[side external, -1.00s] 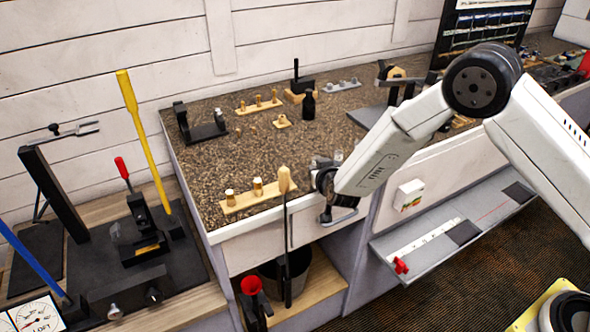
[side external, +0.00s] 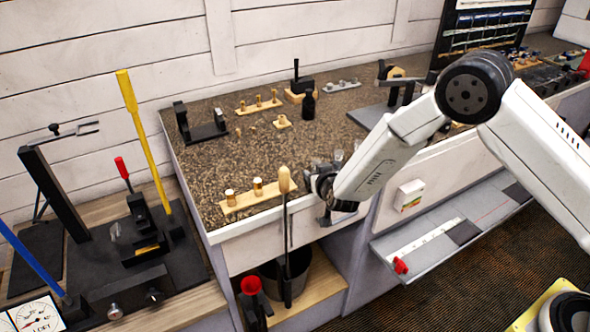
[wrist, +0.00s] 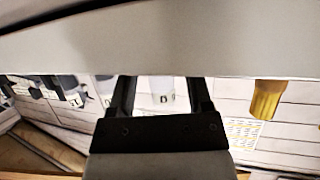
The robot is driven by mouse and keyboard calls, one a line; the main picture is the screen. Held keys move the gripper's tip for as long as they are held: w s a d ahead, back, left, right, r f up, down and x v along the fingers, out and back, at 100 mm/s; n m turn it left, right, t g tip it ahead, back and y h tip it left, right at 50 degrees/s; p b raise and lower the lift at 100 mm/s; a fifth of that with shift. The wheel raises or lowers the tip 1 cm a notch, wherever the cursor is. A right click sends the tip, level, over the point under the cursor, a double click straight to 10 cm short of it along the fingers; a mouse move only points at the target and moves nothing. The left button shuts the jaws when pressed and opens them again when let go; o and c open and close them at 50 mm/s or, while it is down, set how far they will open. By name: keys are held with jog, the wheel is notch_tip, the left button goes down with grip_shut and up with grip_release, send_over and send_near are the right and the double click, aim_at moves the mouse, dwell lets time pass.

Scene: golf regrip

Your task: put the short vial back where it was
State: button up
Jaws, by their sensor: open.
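My gripper (wrist: 162,88) is open in the wrist view, with one dark finger on each side of a pale, labelled vial-like piece (wrist: 161,100). I cannot tell whether the fingers touch it. Other pale labelled pieces (wrist: 105,90) stand to its left; which one is the short vial is not clear. In the side view, my wrist is at the front edge of the bench, and small clear vials (side external: 338,155) show just behind it. My fingertips and the vials' lower parts are mostly hidden there.
A wooden block with brass pieces (side external: 257,194) and a wooden-handled tool (side external: 285,180) are left of my wrist. A dark bottle (side external: 308,106) stands farther back. The speckled bench top (side external: 230,160) has free room in its middle.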

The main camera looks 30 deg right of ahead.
jog(key=shift+r, duration=0.15)
jog(key=shift+s+a+r, duration=0.2)
jog(key=shift+s+r, duration=0.1)
jog(key=shift+s, duration=0.3)
jog(key=v, duration=1)
jog(key=shift+s, duration=0.3)
jog(key=shift+r, duration=0.15)
jog(key=s+d+r+n+g+y, duration=0.1)
jog(key=s+d+r+g, duration=0.1)
jog(key=s+d+g, duration=0.3)
jog(key=s+d+r+n+g+y, duration=0.2)
jog(key=s+d+g, duration=0.3)
jog(key=s, duration=0.9)
jog(key=shift+s+d, duration=0.3)
jog(key=shift+d, duration=0.7)
